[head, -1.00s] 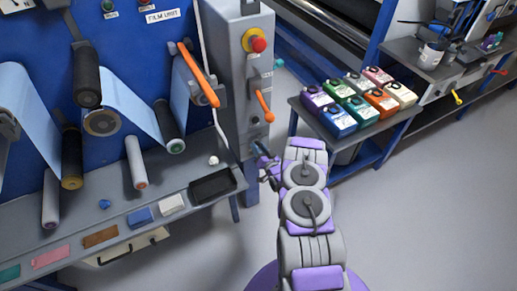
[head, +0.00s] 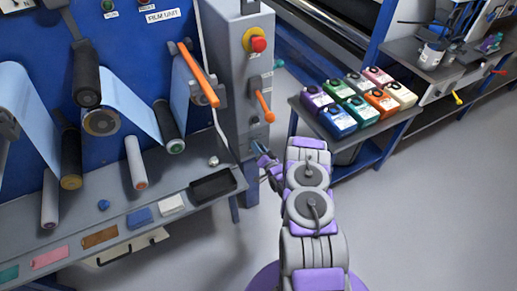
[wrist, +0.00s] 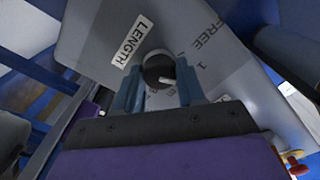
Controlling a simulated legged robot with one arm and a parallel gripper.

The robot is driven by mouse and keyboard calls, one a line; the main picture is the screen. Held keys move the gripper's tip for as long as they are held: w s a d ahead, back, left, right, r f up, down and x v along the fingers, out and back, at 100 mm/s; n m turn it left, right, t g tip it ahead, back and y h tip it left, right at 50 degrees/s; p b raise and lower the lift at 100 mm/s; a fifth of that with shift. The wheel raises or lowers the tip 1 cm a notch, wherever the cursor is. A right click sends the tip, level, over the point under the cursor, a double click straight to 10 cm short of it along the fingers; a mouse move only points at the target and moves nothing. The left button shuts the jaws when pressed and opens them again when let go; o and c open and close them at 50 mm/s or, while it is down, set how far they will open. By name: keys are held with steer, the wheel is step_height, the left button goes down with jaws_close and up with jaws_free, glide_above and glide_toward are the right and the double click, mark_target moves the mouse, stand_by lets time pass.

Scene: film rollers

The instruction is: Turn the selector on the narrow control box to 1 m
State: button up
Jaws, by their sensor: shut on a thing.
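The narrow grey control box (head: 238,75) stands beside the blue film unit in the head view. Its small round dark selector (wrist: 158,68) shows in the wrist view, with a white pointer mark at its lower right side. A LENGTH label (wrist: 133,42) is to its left; the printed words FREE and a 1 are to its right. The pointer points right, roughly towards and slightly below the 1; the finger hides part of the print. My gripper (wrist: 160,92) is shut on the selector, one finger on each side. In the head view my gripper (head: 264,157) is at the box's lower front.
Above on the box are a red stop button (head: 259,44) and an orange lever (head: 264,105). A table (head: 375,140) with several coloured containers stands to the right. A grey bench (head: 110,215) with a black tray (head: 212,186) is to the left. The floor at right is clear.

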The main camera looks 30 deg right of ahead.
steer(key=o, duration=1.1)
steer(key=shift+d, duration=0.2)
steer(key=shift+c, duration=0.2)
steer(key=shift+s, duration=0.15)
steer(key=s+p, duration=0.4)
steer(key=s, duration=1.3)
steer(key=shift+d+p, duration=0.3)
steer(key=shift+p, duration=0.1)
steer(key=shift+s+f, duration=0.1)
steer(key=shift+f, duration=0.05)
